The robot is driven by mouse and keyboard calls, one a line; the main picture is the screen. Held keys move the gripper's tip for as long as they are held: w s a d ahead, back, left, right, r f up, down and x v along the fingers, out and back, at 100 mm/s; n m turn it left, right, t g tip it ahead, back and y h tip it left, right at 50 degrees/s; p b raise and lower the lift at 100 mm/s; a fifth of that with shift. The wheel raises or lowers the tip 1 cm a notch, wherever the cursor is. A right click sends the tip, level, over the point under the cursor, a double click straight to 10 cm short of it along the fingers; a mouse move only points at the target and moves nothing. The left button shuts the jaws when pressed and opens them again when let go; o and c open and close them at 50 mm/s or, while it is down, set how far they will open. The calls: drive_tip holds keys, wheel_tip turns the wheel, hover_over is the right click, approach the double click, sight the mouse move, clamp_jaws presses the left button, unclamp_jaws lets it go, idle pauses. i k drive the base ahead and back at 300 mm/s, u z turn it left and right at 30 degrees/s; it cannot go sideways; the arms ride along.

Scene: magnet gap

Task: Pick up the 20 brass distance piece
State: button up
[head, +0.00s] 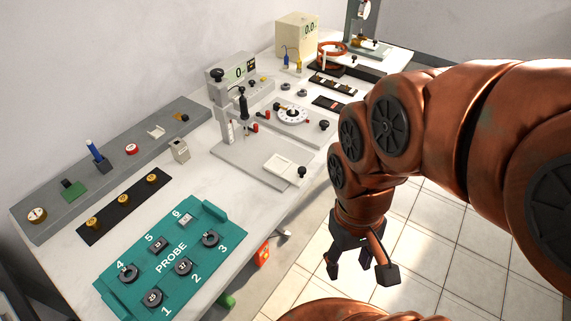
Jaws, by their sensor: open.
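Three brass pieces stand in a row on a black strip (108,213) on the bench: a near one (93,223), a middle one (124,200) and a far one (151,179). Their markings are too small to read, so I cannot tell which is the 20. My gripper (360,270) hangs over the tiled floor, right of the bench edge, well apart from the brass pieces. It is open, with nothing seen between its fingers.
A teal PROBE tray (206,263) with numbered places lies in front of the strip. A long grey rack (62,197) stands behind it. A grey fixture with a dial (291,115) and a beige box (296,38) stand farther along.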

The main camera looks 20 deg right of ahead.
sight(124, 200)
drive_tip(key=u, duration=1.3)
drive_tip(key=k, duration=1.25)
drive_tip(key=u, duration=0.85)
drive_tip(key=i, duration=0.65)
drive_tip(key=u, duration=0.9)
drive_tip(key=i, duration=0.7)
drive_tip(key=z, duration=0.5)
drive_tip(key=i, duration=0.95)
drive_tip(key=z, duration=0.7)
